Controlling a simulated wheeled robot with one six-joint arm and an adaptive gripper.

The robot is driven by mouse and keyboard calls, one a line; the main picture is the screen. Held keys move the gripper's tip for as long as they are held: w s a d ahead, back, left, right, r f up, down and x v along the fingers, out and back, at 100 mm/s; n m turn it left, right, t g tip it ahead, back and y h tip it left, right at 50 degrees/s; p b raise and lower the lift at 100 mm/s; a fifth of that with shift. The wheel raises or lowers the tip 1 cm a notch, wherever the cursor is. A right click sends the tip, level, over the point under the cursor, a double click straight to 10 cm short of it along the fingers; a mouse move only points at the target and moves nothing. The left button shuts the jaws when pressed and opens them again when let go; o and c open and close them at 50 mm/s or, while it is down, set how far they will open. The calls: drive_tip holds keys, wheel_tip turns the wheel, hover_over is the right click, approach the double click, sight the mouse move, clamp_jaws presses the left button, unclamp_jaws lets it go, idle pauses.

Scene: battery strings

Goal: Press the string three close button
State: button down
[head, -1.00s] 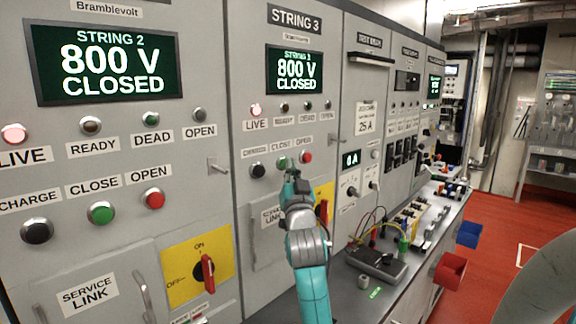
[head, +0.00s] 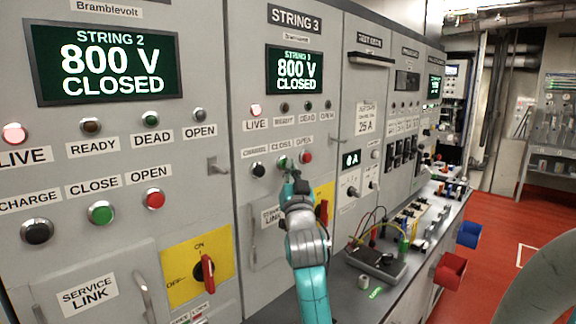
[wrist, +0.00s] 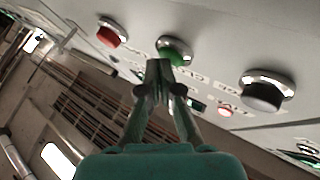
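The String 3 close button (head: 283,162) is green and sits between a black charge button (head: 257,169) and a red open button (head: 306,157) on the String 3 panel. In the wrist view, the green button (wrist: 174,50) is just beyond my fingertips, with red to its left and black to its right. My gripper (wrist: 158,68) is shut, its fingertips together and empty. In the head view, my gripper (head: 289,172) overlaps the button's lower right edge. I cannot tell whether it touches. The String 3 display (head: 295,70) reads 800 V CLOSED, and its live lamp (head: 256,110) is lit.
The String 2 panel on the left has a similar green close button (head: 101,213). A red rotary switch (head: 323,211) on a yellow plate is right of my wrist. A bench (head: 345,300) with a meter (head: 376,262) and leads stands at the lower right.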

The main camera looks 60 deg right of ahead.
drive_tip(key=s+a, duration=0.1)
drive_tip(key=s, duration=0.5)
drive_tip(key=shift+a, duration=0.2)
idle(1.0)
